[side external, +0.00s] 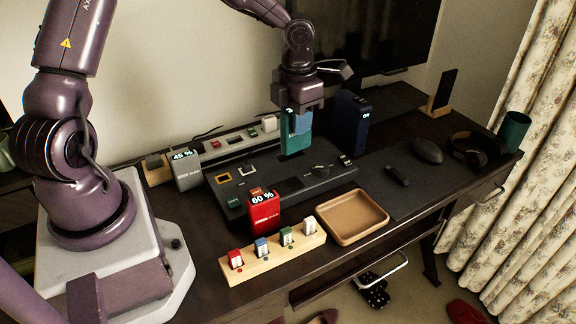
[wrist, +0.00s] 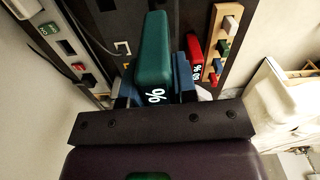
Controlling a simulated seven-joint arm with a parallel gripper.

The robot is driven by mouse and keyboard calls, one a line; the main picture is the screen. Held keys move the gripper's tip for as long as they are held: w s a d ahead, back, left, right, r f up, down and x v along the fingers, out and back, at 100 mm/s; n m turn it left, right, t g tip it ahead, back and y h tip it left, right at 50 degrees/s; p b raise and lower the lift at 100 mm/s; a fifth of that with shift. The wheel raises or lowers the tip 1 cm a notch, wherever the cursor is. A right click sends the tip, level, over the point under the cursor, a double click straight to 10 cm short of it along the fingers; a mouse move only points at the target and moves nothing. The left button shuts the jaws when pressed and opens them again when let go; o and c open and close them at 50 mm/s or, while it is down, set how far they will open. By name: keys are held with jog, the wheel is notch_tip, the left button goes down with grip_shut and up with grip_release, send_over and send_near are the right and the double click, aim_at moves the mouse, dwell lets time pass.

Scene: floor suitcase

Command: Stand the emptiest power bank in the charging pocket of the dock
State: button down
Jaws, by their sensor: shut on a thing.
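My gripper (side external: 300,122) is shut on a teal-green power bank (side external: 291,143), which hangs upright below it. The same bank fills the middle of the wrist view (wrist: 153,50), with a "%" sign showing; its number is hidden. The dark grey dock (side external: 318,183) lies under and in front of it, with several slots and fittings. I cannot tell whether the bank's lower end touches the dock. A red power bank (side external: 264,215) reading 60 % stands at the dock's front edge. A grey bank (side external: 187,174) reading 45 % stands left. A navy bank (side external: 352,122) stands behind right, its reading unclear.
A wooden strip with several coloured switches (side external: 272,258) and a tan tray (side external: 352,216) lie in front. A grey strip (side external: 238,141) runs behind the dock. A mouse (side external: 426,150), headphones (side external: 474,148), phone stand (side external: 441,98) and green cup (side external: 514,131) are at right.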

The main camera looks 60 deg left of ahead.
jog(key=w+a+f, duration=0.4)
jog(key=a, duration=0.5)
jog(key=shift+m, duration=0.4)
jog(key=shift+a+f, duration=0.1)
jog(key=shift+f, duration=3.9)
jog(key=shift+f, duration=0.1)
jog(key=c, duration=0.9)
grip_release()
jog(key=shift+f, duration=0.1)
